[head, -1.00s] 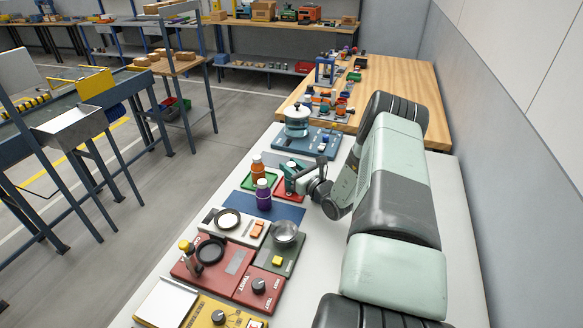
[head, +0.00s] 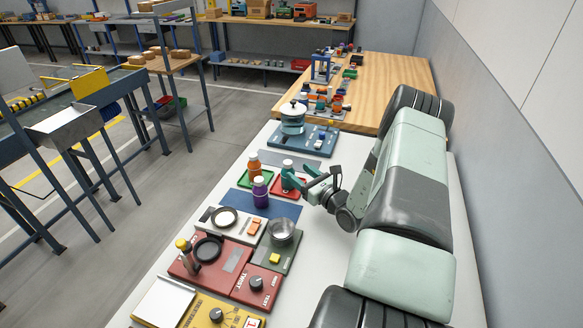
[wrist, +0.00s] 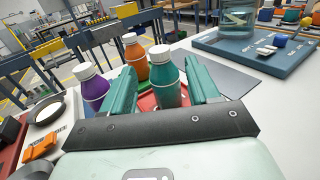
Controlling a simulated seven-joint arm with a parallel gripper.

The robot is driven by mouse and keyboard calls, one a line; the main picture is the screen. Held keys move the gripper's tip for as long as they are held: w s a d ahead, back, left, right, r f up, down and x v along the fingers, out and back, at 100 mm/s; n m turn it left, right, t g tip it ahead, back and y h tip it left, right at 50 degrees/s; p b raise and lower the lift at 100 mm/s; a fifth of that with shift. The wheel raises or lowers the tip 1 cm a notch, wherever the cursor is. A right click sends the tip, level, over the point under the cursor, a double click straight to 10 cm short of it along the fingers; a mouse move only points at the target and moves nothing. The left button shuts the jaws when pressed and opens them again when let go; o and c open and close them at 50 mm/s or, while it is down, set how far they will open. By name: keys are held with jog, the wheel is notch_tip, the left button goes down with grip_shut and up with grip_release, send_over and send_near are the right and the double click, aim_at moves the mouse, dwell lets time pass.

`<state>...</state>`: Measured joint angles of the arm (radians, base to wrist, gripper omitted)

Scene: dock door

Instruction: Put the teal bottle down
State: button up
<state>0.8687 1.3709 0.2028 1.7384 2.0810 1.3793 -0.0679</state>
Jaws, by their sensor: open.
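The teal bottle (head: 288,176) with a white cap stands upright on the red tray (head: 277,192) in the head view. My gripper (head: 297,179) is open at the bottle's right side, with its fingers level with it. In the wrist view the teal bottle (wrist: 167,82) stands between the spread teal fingers of my gripper (wrist: 162,88), with a gap on each side.
An orange bottle (head: 254,166) stands on the green tray (head: 246,180). A purple bottle (head: 261,193) stands nearby on a blue mat (head: 285,210). A glass pot (head: 292,118) sits on a blue board behind. Panels with knobs and pans fill the front.

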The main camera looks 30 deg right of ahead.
jog(key=v, duration=0.5)
jog(key=shift+s, duration=0.15)
